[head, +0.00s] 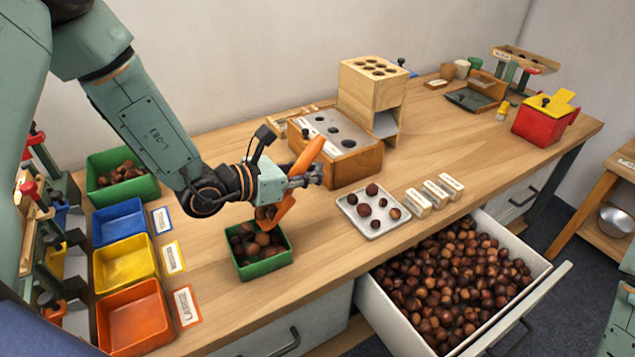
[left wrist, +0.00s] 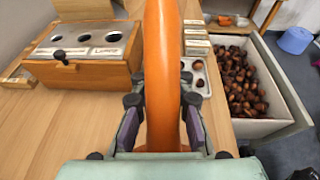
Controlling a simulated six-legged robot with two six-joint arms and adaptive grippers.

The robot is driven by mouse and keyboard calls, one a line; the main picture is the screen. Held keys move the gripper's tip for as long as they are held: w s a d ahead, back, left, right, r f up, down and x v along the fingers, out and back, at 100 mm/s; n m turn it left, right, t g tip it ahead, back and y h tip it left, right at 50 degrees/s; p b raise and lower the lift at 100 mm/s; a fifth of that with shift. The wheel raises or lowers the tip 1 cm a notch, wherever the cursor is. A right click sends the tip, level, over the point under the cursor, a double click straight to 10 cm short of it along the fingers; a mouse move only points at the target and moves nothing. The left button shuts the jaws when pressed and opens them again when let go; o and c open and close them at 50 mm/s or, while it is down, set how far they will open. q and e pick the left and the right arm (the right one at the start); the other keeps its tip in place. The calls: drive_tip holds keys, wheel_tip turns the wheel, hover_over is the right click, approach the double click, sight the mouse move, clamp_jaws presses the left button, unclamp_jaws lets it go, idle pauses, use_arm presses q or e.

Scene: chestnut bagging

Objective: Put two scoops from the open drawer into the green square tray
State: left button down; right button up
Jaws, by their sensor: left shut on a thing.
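My left gripper (head: 304,178) is shut on an orange scoop (head: 309,153), which also fills the middle of the left wrist view (left wrist: 162,80). The scoop is tilted, its lower end just above the green square tray (head: 266,269). Chestnuts lie in that tray; part of its far side is hidden by the scoop and gripper. I cannot tell whether the scoop's bowl holds any chestnuts. The open drawer (head: 545,268) at the lower right is full of chestnuts (head: 455,280); it also shows in the left wrist view (left wrist: 290,85). My right gripper is not in view.
A metal tray (head: 352,211) with several chestnuts and white labelled blocks (head: 435,193) lie right of the scoop. A wooden box with holes (head: 358,165) stands behind. Blue (head: 120,222), yellow (head: 125,263) and orange (head: 135,318) bins and another green bin (head: 125,192) line the left.

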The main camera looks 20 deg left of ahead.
sight(297, 164)
use_arm(q)
drive_tip(key=shift+s+a+r+t+h+b, duration=0.2)
drive_tip(key=shift+s+r+t+h+b, duration=0.1)
drive_tip(key=shift+r+t+b, duration=0.2)
drive_tip(key=shift+s+a+r+t+h+b, duration=0.2)
drive_tip(key=shift+s+r+t+h+b, duration=0.15)
drive_tip(key=shift+r+b, duration=0.2)
drive_tip(key=shift+s+a+r+t+h+b, duration=0.55)
drive_tip(key=shift+s+r+t+b, duration=0.1)
drive_tip(key=shift+t+b, duration=0.15)
drive_tip(key=shift+s+a+r+t+b, duration=0.1)
drive_tip(key=shift+s+r+t+b, duration=0.2)
drive_tip(key=shift+r, duration=0.15)
drive_tip(key=shift+h, duration=0.3)
